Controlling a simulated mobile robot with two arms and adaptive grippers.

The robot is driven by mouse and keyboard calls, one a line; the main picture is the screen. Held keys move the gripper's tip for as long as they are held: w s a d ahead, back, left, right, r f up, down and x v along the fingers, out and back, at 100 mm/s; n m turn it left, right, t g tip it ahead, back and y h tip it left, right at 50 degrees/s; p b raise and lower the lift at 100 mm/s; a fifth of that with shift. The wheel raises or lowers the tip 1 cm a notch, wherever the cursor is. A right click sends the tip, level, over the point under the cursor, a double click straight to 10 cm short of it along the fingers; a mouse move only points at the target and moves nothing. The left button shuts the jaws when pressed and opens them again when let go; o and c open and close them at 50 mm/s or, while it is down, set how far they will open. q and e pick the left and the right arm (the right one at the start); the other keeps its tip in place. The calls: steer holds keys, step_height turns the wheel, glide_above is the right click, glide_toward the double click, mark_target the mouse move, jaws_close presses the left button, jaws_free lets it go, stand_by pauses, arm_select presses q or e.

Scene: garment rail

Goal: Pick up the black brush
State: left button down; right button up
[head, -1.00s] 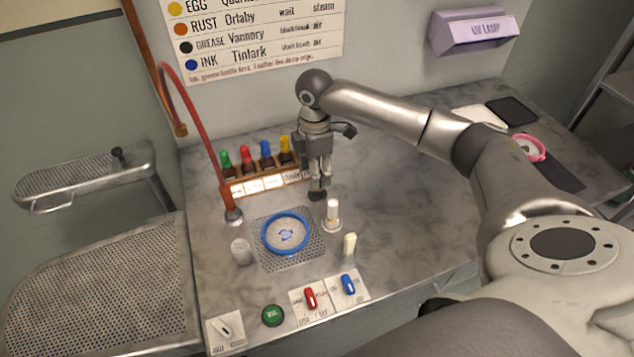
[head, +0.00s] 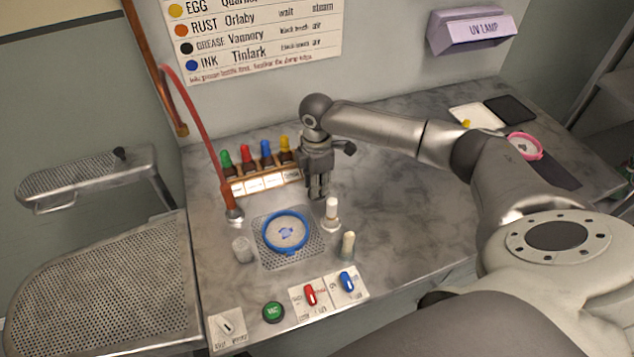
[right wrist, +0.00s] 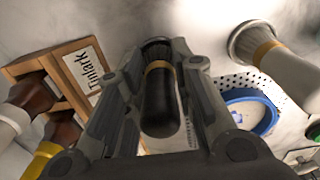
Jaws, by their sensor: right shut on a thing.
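The black brush (right wrist: 160,105) shows in the right wrist view, with a dark handle, a tan band and dark bristles. It lies between the fingers of my right gripper (right wrist: 158,100), which is shut on it. In the head view my right gripper (head: 318,188) points down at the bench, just right of the bottle rack, and its fingers hide the brush. I cannot tell there whether the brush touches the bench. My left gripper is not in view.
A rack of dropper bottles (head: 262,182) stands close left. A red hose (head: 190,120) arches at left. The bench right of the brushes is clear.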

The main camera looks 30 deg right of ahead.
steer(key=shift+r, duration=0.45)
step_height(320, 180, up, 2)
steer(key=shift+r+b, duration=0.2)
steer(key=shift+b, duration=0.5)
steer(key=s+a+r, duration=0.2)
steer(key=s+r, duration=0.1)
steer(key=s, duration=0.1)
steer(key=s+a+r+b, duration=0.1)
steer(key=s+a+r, duration=0.1)
steer(key=s+r, duration=0.1)
steer(key=s+a+r+b, duration=0.1)
steer(key=s+a+r, duration=0.1)
steer(key=s, duration=0.3)
steer(key=shift+s+a+r, duration=0.1)
steer(key=shift+a+r, duration=0.1)
steer(key=shift+r, duration=0.25)
steer(key=shift+s+a+r, duration=0.1)
steer(key=shift+a+r, duration=0.05)
steer(key=shift+r, duration=0.25)
steer(key=shift+w, duration=0.1)
